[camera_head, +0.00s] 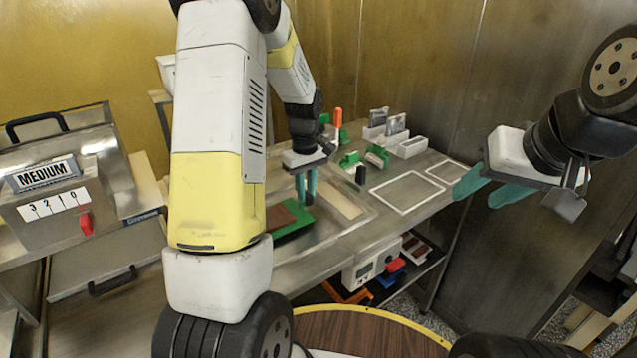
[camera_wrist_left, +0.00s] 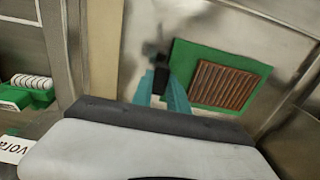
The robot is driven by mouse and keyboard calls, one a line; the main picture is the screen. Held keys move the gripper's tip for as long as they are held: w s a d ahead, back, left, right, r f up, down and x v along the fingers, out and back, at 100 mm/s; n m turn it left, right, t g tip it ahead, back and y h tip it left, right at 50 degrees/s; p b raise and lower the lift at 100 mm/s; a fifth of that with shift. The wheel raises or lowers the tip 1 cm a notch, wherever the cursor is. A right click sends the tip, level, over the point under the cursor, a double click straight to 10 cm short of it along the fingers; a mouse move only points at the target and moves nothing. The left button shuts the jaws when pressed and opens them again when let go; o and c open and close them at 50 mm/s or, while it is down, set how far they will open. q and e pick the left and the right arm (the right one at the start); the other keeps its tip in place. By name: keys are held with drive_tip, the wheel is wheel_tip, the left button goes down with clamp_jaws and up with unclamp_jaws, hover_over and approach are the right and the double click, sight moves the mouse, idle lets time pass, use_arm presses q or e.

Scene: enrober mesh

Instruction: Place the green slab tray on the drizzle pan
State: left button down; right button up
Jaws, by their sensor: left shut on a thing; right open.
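The green slab tray (camera_head: 290,229), with a ribbed brown slab on it, lies within the rim of the shallow metal pan (camera_head: 345,226) on the bench, which looks like the drizzle pan. The tray also shows in the left wrist view (camera_wrist_left: 262,68). My left gripper (camera_head: 306,200) points down at the tray's far edge. Its teal fingers are shut on a small dark handle-like piece (camera_wrist_left: 161,80) beside the tray's edge; I cannot tell whether it belongs to the tray. Contact between tray and pan is unclear. My right gripper (camera_head: 480,187) is open and empty, off the bench's right end.
A pale strip (camera_head: 342,200) lies beside the tray. White outlined frames (camera_head: 405,192), a black cylinder (camera_head: 360,175) and white bins (camera_head: 411,147) stand farther right and back. A machine marked MEDIUM (camera_head: 45,174) stands at left. A lower shelf holds a white scale (camera_head: 366,270).

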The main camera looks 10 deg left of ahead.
use_arm(q)
drive_tip(key=shift+f, duration=0.65)
drive_tip(key=c, duration=1.3)
unclamp_jaws()
wheel_tip(320, 180, up, 12)
drive_tip(key=s+d+r+m+t, duration=0.1)
drive_tip(key=s+r+m+t, duration=0.1)
drive_tip(key=s, duration=0.5)
drive_tip(key=s+d+r+m+t+h, duration=0.1)
drive_tip(key=s+r+m, duration=0.3)
drive_tip(key=s, duration=0.4)
drive_tip(key=s+d+r+m+t+h, duration=0.1)
drive_tip(key=s+d+r+m+t, duration=0.2)
drive_tip(key=s, duration=0.5)
drive_tip(key=shift+d+r+m, duration=0.2)
drive_tip(key=shift+r+m, duration=0.4)
drive_tip(key=shift+r, duration=0.35)
